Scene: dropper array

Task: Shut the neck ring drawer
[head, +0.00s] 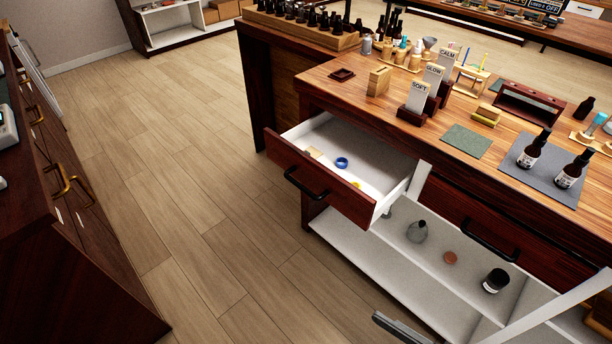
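The neck ring drawer (325,183) is pulled well out of the wooden counter's left end. It has a dark red front with a black bar handle (306,187) and a white inside. A blue ring (342,162), a small yellow piece (357,184) and a small tan piece (314,153) lie in it. A grey and black part at the bottom edge looks like my gripper (400,328). It is below and apart from the drawer. Most of it is cut off, so its fingers and any hold cannot be made out.
A closed drawer with a black handle (487,240) is to the right. The open white shelf (400,262) below holds a grey bottle (417,231) and a dark jar (495,280). A dark cabinet (70,250) stands left. The wooden floor (190,170) between is clear.

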